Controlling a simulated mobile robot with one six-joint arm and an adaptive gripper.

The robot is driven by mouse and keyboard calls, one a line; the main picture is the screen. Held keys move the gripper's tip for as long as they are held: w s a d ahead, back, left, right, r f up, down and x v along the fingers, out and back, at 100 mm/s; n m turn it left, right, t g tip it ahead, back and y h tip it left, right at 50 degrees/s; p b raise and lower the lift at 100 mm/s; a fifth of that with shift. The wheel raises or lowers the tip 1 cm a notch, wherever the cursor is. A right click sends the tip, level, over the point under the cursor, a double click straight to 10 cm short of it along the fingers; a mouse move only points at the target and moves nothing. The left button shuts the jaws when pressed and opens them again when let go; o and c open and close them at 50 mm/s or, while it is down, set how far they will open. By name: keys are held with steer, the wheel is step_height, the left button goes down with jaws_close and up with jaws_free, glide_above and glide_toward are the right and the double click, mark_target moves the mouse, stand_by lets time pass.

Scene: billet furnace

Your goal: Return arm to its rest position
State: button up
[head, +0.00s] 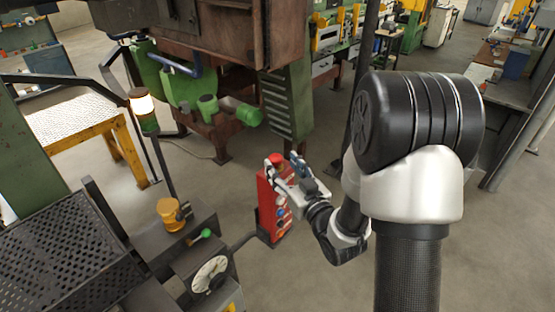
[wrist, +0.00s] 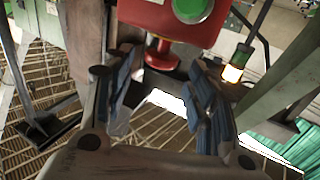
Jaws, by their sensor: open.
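My arm reaches down and forward in the head view, from the large black and silver joint at the right to the wrist at the centre. My gripper (head: 292,172) is by the upper part of a red control box (head: 268,205). In the wrist view my gripper (wrist: 165,70) is open, with its two blue-padded fingers apart. The red control box (wrist: 150,17) with a green button (wrist: 193,6) is at the top of that view. A red mushroom button (wrist: 162,56) shows between the fingers; I cannot tell whether they touch it.
A green and brown machine (head: 200,85) stands farther back.

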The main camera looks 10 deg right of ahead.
steer(key=shift+v, duration=1.3)
steer(key=shift+w, duration=0.1)
steer(key=s+d+r+m+g+h, duration=0.1)
steer(key=s+d+r+g+h, duration=0.2)
steer(key=s+r+g+h, duration=0.3)
steer(key=s+a+r+m+g+y, duration=0.1)
steer(key=s+a+g, duration=0.15)
steer(key=s, duration=0.75)
steer(key=s+a+r+m+g+y, duration=0.1)
steer(key=s+a+g, duration=0.15)
steer(key=s, duration=0.75)
steer(key=s+f+g+b, duration=0.2)
steer(key=s+f+b, duration=0.1)
steer(key=f+b, duration=1.1)
step_height(320, 180, down, 3)
steer(key=shift+d+r, duration=0.15)
steer(key=shift+r, duration=0.05)
